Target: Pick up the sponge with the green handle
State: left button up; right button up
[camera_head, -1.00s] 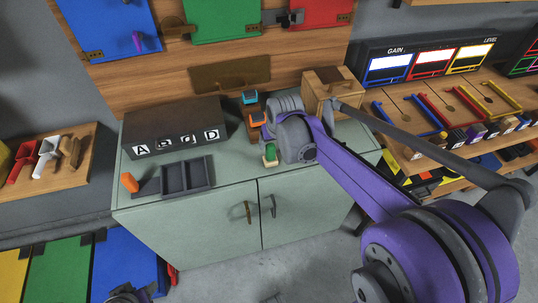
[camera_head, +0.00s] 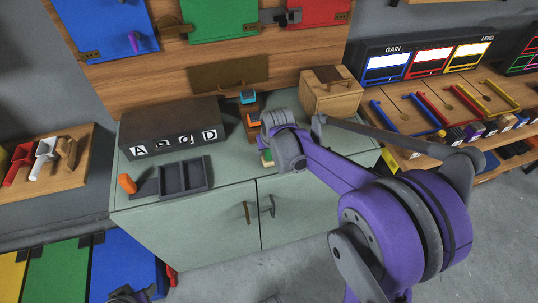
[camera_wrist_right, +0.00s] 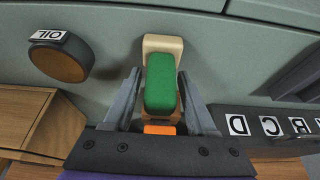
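The sponge with the green handle lies on the grey-green cabinet top (camera_head: 235,175). In the wrist view its green handle (camera_wrist_right: 161,85) and pale base (camera_wrist_right: 162,43) show clearly. In the head view only a bit of the sponge (camera_head: 266,160) shows beside my right wrist. My right gripper (camera_wrist_right: 160,92) is open, with one finger on each side of the green handle; I cannot tell whether they touch it. In the head view its fingers are hidden by the wrist. A small part of my left arm shows at the bottom edge; its gripper's state is unclear.
An orange-topped block (camera_head: 253,120) and a blue-topped one (camera_head: 248,97) stand close behind. A round OIL container (camera_wrist_right: 62,57) is near the gripper. A wooden box (camera_head: 330,95) is at the right, a lettered dark box (camera_head: 170,130) and a grey tray (camera_head: 185,177) at the left.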

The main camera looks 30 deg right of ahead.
jog(key=c, duration=0.4)
notch_tip(320, 180, up, 10)
jog(key=shift+r+p, duration=0.1)
jog(key=shift+p, duration=0.4)
